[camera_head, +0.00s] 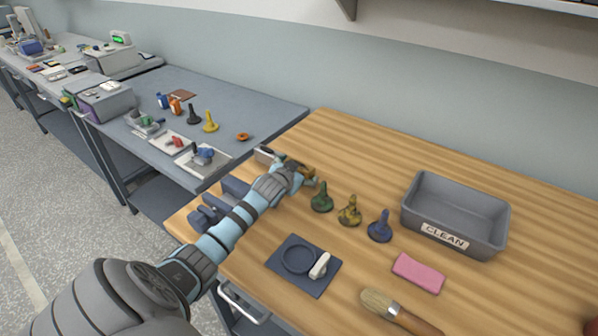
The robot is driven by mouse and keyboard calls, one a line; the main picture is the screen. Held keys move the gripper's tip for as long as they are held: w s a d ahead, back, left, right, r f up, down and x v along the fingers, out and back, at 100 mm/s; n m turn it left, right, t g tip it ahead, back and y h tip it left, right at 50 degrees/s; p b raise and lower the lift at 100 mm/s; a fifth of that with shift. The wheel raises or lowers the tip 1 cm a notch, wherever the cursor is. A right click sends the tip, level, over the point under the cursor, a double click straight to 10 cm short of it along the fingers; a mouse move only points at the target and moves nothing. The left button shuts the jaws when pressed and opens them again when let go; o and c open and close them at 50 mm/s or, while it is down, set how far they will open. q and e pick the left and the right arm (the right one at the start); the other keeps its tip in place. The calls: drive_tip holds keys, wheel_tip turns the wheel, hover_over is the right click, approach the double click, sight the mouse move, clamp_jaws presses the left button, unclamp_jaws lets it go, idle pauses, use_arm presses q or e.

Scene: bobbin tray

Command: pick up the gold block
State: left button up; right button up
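My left arm reaches in from the lower left, and its gripper (306,174) is over the back left of the wooden table. The fingers are small and partly hidden by the wrist, so whether they are open or shut does not show. A brownish-gold thing (283,159) shows right at the gripper, partly covered by it. It may be the gold block, but its shape and whether it is gripped are unclear. A small grey and dark object (265,154) lies just left of it. My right gripper is not in view.
Right of the gripper stand green (322,198), yellow-black (350,211) and blue (380,226) knobbed pieces. A grey bin (418,213) marked CLEAN, a pink block (418,272), a brush (398,312) and a dark tray (304,286) also occupy the wooden table (540,260).

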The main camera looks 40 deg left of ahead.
use_arm(q)
drive_tip(key=c, duration=1)
drive_tip(key=shift+r, duration=0.15)
drive_tip(key=shift+c, duration=0.3)
